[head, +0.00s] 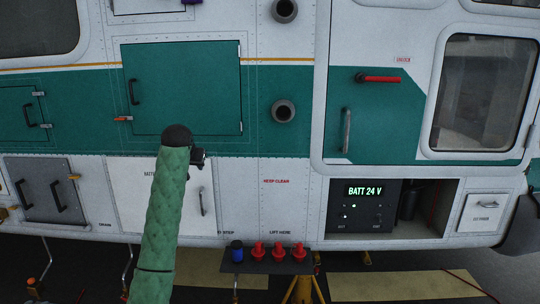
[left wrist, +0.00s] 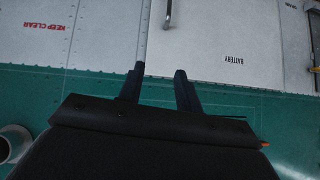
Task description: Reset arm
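My left arm, in a green quilted sleeve, rises from the bottom of the head view. Its small dark left gripper (head: 198,158) is in front of the helicopter's side, by the lower edge of a large green hatch (head: 185,85). In the left wrist view the gripper's two dark fingers (left wrist: 159,70) are apart with nothing between them. Beyond them are a white panel marked BATTERY (left wrist: 235,35) and a metal handle (left wrist: 168,14); that view is upside down. My right gripper is in neither view.
Below the helicopter's side, a dark tray (head: 268,268) holds several red plugs (head: 278,251) and a blue item (head: 236,251). An open bay on the right holds a black unit reading BATT 24 V (head: 365,205). Two round pipes (head: 284,111) stick out above.

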